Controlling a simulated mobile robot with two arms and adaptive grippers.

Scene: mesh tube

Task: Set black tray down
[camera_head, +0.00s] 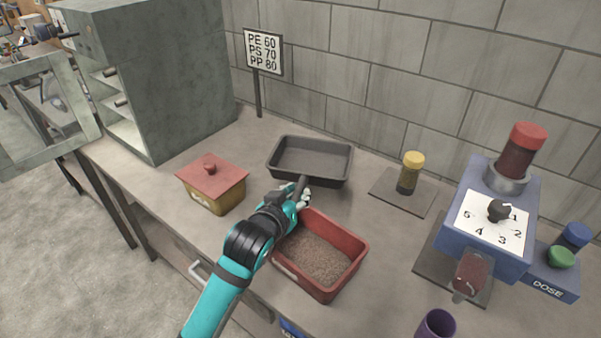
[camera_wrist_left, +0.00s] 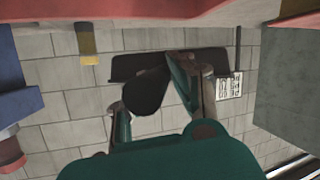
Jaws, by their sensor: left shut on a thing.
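The black tray (camera_head: 312,157) is shallow, rectangular and empty, level at the middle of the worktop, near the back wall. I cannot tell whether its base touches the worktop. My left gripper (camera_head: 302,190) is at its near edge, shut on a dark handle-like piece that appears to belong to the tray. In the left wrist view the tray (camera_wrist_left: 133,66) is a dark band beyond the fingers, and the dark piece lies between the fingertips (camera_wrist_left: 155,90). My right gripper is not in view.
A red bin of brown granules (camera_head: 318,258) stands close under my left wrist. A red-lidded yellow box (camera_head: 212,184) is to the left. A yellow-capped jar (camera_head: 410,172) on a dark mat and a blue dial machine (camera_head: 490,215) stand right. A sign (camera_head: 263,52) stands behind.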

